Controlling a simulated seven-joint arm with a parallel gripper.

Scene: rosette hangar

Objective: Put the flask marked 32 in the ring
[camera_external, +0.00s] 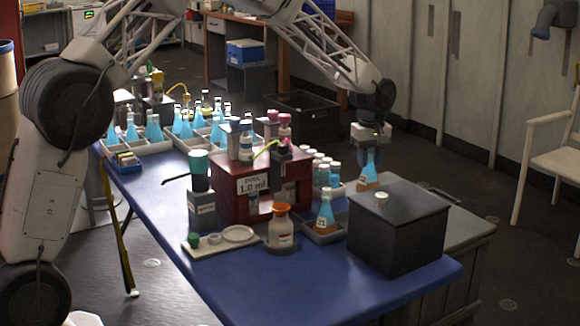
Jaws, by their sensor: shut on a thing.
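My gripper (370,138) is shut on the neck of a flask (368,172) with blue contents and an orange patch low on its side. It hangs upright near the back corner of the dark box; I cannot tell its exact height. The number on it is too small to read. A pale ring (239,234) lies on a light tray (200,250) at the front left, well left of the gripper. A smaller pale ring-like piece (214,239) and a green-capped item (194,240) are beside it.
A similar flask (325,216) stands in a grey tray by the dark box (400,235). A red rack (232,200), orange-capped bottle (281,232) and green-topped container (201,190) crowd the middle. Several blue flasks (153,130) stand behind. The blue table's front (300,290) is clear.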

